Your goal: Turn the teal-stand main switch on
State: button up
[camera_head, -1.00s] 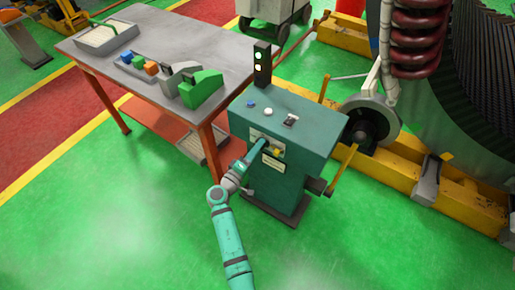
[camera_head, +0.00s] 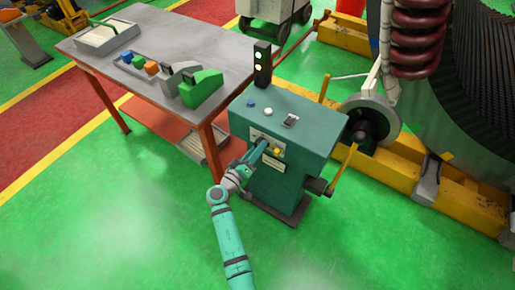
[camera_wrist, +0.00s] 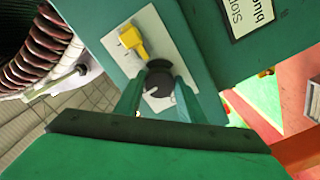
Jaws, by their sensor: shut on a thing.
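The teal stand (camera_head: 285,125) stands at the middle of the head view. A pale switch plate (camera_head: 268,144) is on its front face. In the wrist view the plate (camera_wrist: 112,42) carries a dark round knob (camera_wrist: 160,84), the main switch as it appears, and a yellow part (camera_wrist: 133,40) beside it. My gripper (camera_head: 260,148) reaches the plate from the front left. In the wrist view my gripper's fingers (camera_wrist: 158,98) are on either side of the dark knob and closed on it. Part of the knob is hidden between the fingers.
A grey table (camera_head: 160,45) with orange legs stands behind left, holding trays and a green block (camera_head: 202,88). A signal light (camera_head: 262,64) and several buttons are on the stand's top. A large machine with a yellow base (camera_head: 400,180) is at right. Green floor in front is clear.

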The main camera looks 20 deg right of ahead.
jog(key=shift+s, duration=0.1)
jog(key=o, duration=1.1)
jog(key=shift+c, duration=0.2)
jog(key=v, duration=1)
jog(key=shift+s+a, duration=0.25)
jog(key=shift+a, duration=0.05)
